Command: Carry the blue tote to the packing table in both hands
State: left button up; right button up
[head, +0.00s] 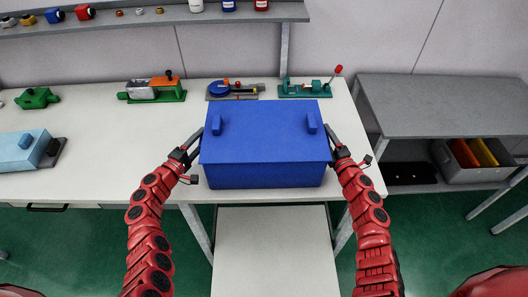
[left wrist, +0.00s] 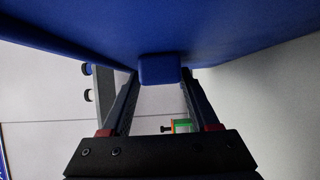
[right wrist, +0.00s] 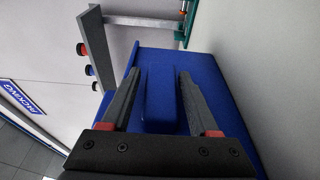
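The blue tote (head: 265,150), closed on top with two raised blue blocks, stands near the front edge of the white workbench (head: 85,170). My left gripper (head: 196,142) is at the tote's left side. In the left wrist view its open fingers are either side of a blue handle block (left wrist: 158,68) under the blue overhang. My right gripper (head: 331,138) is at the tote's right side. In the right wrist view its open fingers flank a blue handle (right wrist: 160,98), with gaps visible. I cannot tell which table is the packing table.
A grey table (head: 445,90) stands right, with a grey bin (head: 474,172) below it. Several fixtures, including a teal one (head: 305,90), line the workbench behind the tote. A light blue block (head: 22,150) lies left. A shelf (head: 150,19) runs above. A blue sign (right wrist: 21,97) hangs on the wall.

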pick_arm(q)
jog(key=shift+o, duration=0.7)
pick_arm(e)
jog(key=shift+o, duration=0.7)
jog(key=shift+s, duration=0.1)
pick_arm(q)
jog(key=shift+d, duration=0.1)
pick_arm(e)
jog(key=shift+a, duration=0.1)
pick_arm(q)
jog(key=shift+s, duration=0.1)
jog(key=v, duration=1.2)
pick_arm(e)
jog(key=v, duration=1.2)
pick_arm(q)
jog(key=shift+f, duration=0.1)
pick_arm(e)
jog(key=shift+f, duration=0.1)
